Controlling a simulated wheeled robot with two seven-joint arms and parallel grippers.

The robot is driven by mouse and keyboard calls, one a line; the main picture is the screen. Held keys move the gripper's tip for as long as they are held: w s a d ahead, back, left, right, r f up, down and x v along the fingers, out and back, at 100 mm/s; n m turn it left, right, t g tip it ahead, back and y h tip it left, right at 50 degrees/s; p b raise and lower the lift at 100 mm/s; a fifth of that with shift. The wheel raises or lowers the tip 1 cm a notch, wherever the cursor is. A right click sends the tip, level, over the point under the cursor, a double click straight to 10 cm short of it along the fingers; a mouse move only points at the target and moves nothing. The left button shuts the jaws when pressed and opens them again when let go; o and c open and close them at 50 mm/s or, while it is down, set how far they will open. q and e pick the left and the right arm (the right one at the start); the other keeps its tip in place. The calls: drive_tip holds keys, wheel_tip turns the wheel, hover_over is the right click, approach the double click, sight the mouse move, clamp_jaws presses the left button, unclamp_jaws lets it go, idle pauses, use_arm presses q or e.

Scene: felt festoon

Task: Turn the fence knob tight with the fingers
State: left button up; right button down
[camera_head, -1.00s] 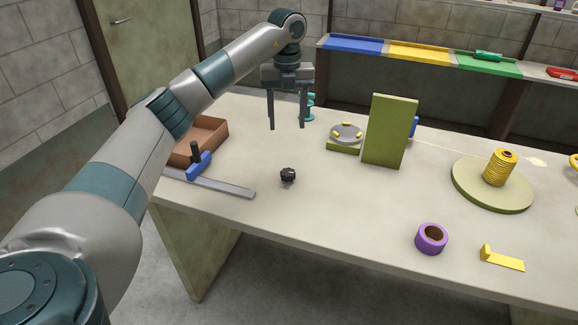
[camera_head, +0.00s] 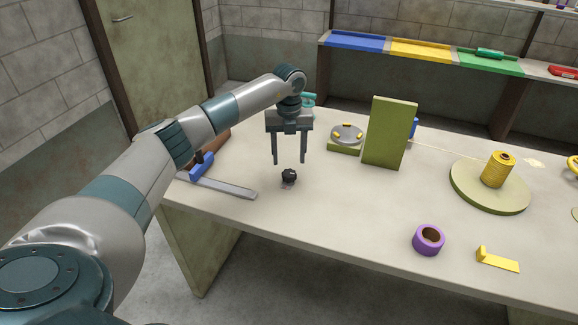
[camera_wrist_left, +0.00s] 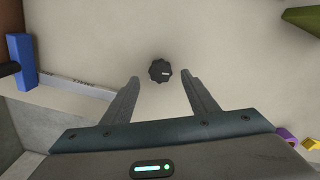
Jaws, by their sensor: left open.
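The fence knob (camera_head: 289,176) is a small black fluted knob near the front left of the table. In the left wrist view the knob (camera_wrist_left: 160,71) lies ahead of the fingertips, centred between their lines, with a pale mark on its top. My left gripper (camera_head: 289,162) is open and empty, its two fingers pointing down above and slightly behind the knob. In the left wrist view the open fingers (camera_wrist_left: 161,76) are apart on either side, not touching the knob. My right gripper is not in view.
A metal rule with a blue clamp (camera_head: 232,188) lies left of the knob, beside a brown box (camera_head: 217,139) partly hidden by my arm. A green upright block (camera_head: 389,133) and round fixture (camera_head: 347,133) stand right. Purple tape (camera_head: 428,240) lies at front right.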

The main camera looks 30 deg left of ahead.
sight(289, 172)
use_arm(q)
drive_tip(key=shift+f+p, duration=0.55)
drive_tip(key=shift+f, duration=2.4)
drive_tip(key=c, duration=1.1)
